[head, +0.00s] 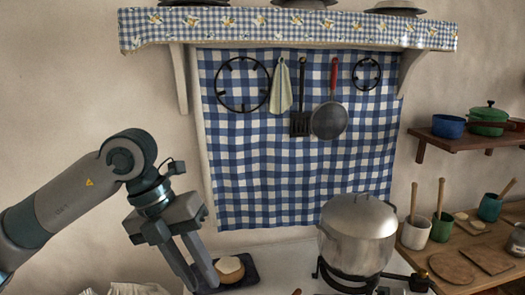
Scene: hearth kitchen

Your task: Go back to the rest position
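My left gripper (203,281) hangs from my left arm at the lower left, with its fingers pointing down. Its two fingers are apart, with a gap and nothing visible between them. The fingertips are close to a small round brown thing with a pale top (230,267), perhaps bread or a jar, on a dark board (249,275). I cannot tell whether they touch. My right gripper is not in view.
A lidded steel pot (358,232) stands on a black burner (350,284) to the right.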

